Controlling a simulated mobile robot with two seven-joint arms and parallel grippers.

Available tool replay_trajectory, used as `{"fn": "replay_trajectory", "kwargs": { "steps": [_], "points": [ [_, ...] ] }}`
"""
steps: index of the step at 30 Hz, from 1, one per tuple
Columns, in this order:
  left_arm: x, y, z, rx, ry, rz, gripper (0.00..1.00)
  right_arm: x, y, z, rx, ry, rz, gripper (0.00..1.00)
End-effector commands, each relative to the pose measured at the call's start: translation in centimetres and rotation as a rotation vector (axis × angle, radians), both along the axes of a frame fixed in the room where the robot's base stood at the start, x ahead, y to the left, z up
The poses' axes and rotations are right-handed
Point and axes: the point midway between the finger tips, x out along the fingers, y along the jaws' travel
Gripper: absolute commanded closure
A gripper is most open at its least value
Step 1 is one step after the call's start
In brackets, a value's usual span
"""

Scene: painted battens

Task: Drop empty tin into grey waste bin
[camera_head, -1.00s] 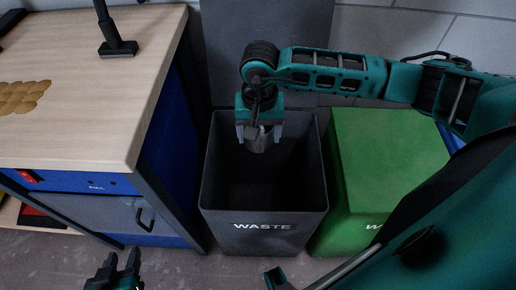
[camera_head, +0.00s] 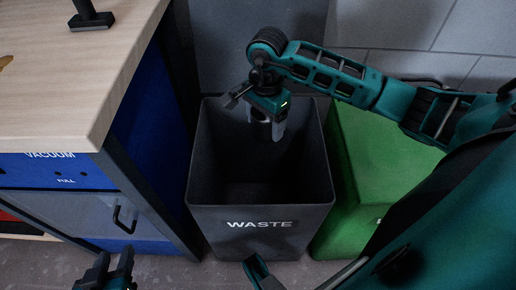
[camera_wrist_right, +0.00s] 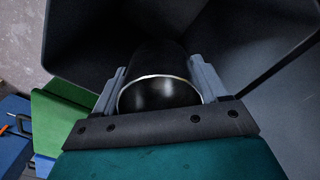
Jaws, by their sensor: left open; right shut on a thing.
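The tin (camera_wrist_right: 160,97) is between the two fingers of my right gripper (camera_wrist_right: 160,88), which is shut on it. In the right wrist view its pale round rim and dark inside face the camera. In the head view my right gripper (camera_head: 268,124) points down over the open mouth of the grey waste bin (camera_head: 262,224), with the tin mostly hidden by the fingers. The bin is upright, marked WASTE, and its inside looks dark; its bottom is hard to make out. My left gripper (camera_head: 112,270) is open and empty, low at the left, apart from the bin.
A green bin (camera_head: 375,165) stands just right of the grey bin. A workbench with a wooden top (camera_head: 75,105) and a blue and grey cabinet (camera_head: 70,205) stands close on the left. A grey wall is behind. Some floor shows in front.

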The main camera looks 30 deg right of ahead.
Motion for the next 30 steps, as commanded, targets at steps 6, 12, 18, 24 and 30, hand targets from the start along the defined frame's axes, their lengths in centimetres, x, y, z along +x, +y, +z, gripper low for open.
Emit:
{"fn": "replay_trajectory", "kwargs": {
  "steps": [6, 12, 18, 24, 30],
  "points": [
    [-0.3, 0.0, -2.4, 0.001, 0.01, 0.001, 0.57, 0.0, 0.0, -2.7, 0.001, 0.0, 0.0, 0.58],
    [-0.4, 0.0, -2.5, 0.0, 0.013, 0.002, 0.57, 0.0, 0.0, -2.9, 0.0, -0.001, 0.001, 0.58],
    [-0.4, -0.1, -2.4, -0.005, 0.012, 0.006, 0.57, 0.0, 0.0, -2.9, 0.0, -0.001, 0.002, 0.21],
    [-0.3, -0.1, -2.4, -0.008, 0.011, 0.008, 0.57, 0.0, 0.0, -2.9, 0.0, -0.001, 0.002, 0.01],
    [-0.3, -0.1, -2.4, -0.008, 0.011, 0.008, 0.57, 0.0, 0.0, -2.9, 0.0, 0.0, 0.002, 0.0]
  ]
}}
